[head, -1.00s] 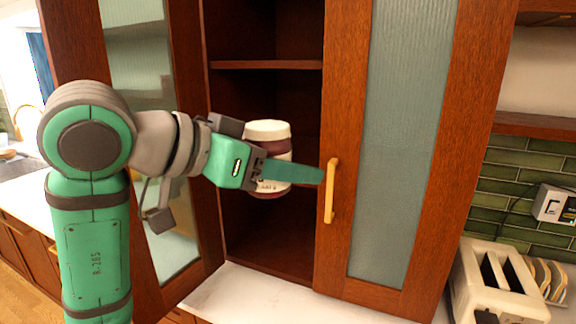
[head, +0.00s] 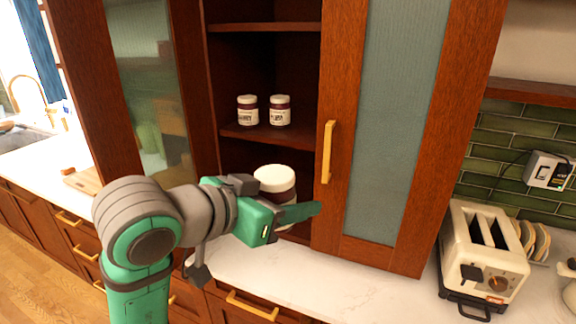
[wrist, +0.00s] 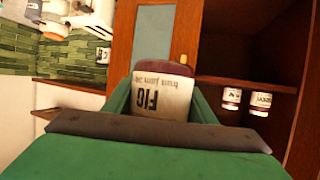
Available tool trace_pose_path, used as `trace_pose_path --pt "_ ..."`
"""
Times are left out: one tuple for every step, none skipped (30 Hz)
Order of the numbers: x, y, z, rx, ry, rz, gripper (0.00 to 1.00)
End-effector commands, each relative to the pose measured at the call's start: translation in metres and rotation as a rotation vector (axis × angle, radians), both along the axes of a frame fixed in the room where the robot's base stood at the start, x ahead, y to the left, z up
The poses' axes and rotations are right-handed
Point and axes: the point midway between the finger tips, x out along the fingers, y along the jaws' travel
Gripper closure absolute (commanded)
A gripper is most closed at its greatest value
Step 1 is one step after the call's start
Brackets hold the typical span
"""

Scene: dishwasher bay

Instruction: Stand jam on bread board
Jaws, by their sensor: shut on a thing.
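My gripper (head: 292,208) is shut on a jam jar (head: 275,181) with a white lid and dark contents. The jar is upright in front of the open cabinet, below its middle shelf, held above the counter. In the wrist view the jar (wrist: 160,98) sits between the fingers, its label reading FIG upside down. A wooden board (head: 84,181), perhaps the bread board, lies on the counter at the far left, partly hidden by the open glass door.
Two similar jars (head: 248,111) stand on the cabinet shelf (head: 235,130). A closed glass door (head: 385,130) with a brass handle is right of the opening. A toaster (head: 484,255) stands at the right. The white counter (head: 350,285) is clear in front of the cabinet.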

Motion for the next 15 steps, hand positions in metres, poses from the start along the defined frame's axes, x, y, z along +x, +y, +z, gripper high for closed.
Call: trace_pose_path --pt "0.000 0.001 -0.020 -0.005 0.004 0.020 0.89" --pt "0.000 0.001 -0.029 -0.005 0.004 0.032 0.89" --pt "0.000 0.002 -0.042 -0.006 0.005 0.047 0.89" --pt "0.000 0.002 -0.051 -0.005 0.004 0.059 0.89" --pt "0.000 0.002 -0.060 -0.006 0.005 0.070 0.89" --pt "0.001 0.002 -0.072 -0.006 0.005 0.084 0.89" --pt "0.001 0.001 -0.080 -0.006 0.006 0.093 0.89" --pt "0.001 0.001 -0.089 -0.006 0.005 0.103 0.89" --pt "0.001 0.001 -0.100 -0.007 0.005 0.115 0.89" --pt "0.002 0.000 -0.108 -0.007 0.005 0.124 0.89" --pt "0.001 -0.001 -0.117 -0.006 0.005 0.132 0.89" --pt "0.002 -0.002 -0.127 -0.007 0.006 0.143 0.89" --pt "0.002 -0.002 -0.136 -0.007 0.006 0.152 0.89" --pt "0.002 -0.003 -0.144 -0.007 0.007 0.161 0.89" --pt "0.002 -0.003 -0.154 -0.006 0.006 0.172 0.89"
